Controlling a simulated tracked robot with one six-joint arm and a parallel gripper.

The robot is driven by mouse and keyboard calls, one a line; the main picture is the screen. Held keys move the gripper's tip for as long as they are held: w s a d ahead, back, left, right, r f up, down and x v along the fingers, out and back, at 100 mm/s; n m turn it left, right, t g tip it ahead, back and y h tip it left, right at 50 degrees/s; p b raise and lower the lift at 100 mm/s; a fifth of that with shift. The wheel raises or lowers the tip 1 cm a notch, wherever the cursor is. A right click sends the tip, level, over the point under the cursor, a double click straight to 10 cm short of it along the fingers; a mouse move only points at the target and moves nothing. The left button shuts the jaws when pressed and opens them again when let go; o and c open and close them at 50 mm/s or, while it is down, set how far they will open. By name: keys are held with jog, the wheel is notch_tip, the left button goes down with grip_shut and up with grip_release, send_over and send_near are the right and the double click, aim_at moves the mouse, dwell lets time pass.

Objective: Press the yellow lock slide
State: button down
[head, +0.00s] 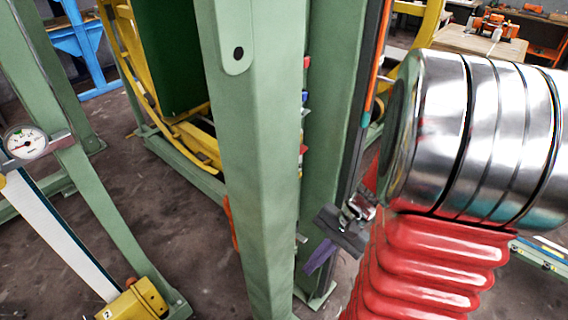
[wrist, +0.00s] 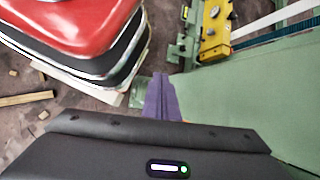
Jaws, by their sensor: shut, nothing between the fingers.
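A yellow block (head: 135,301) sits low on the green frame at the lower left in the head view. It also shows at the top of the wrist view (wrist: 214,30), with small dark and metal fittings on it. I cannot tell which part of it is the sliding part. My gripper (head: 309,268) has purple fingers, shut and empty, beside the foot of a green post, well to the right of the yellow block. In the wrist view the fingers (wrist: 159,80) point up the picture, below and left of the yellow block and apart from it.
A thick green post (head: 253,170) stands between my gripper and the yellow block in the head view. A green panel (wrist: 255,85) lies right of the fingers.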

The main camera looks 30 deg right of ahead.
jog(key=w+d+m+t, duration=0.4)
jog(key=d+m+t, duration=0.4)
jog(key=w+d+m+t, duration=0.5)
jog(key=d+m+t, duration=0.3)
jog(key=shift+w+f+m, duration=0.15)
jog(key=shift+f+m, duration=0.1)
jog(key=shift+m, duration=0.15)
jog(key=shift+a, duration=0.1)
jog(key=w+a+r, duration=0.4)
jog(key=w, duration=0.6)
jog(key=shift+a, duration=0.2)
jog(key=shift+r, duration=0.15)
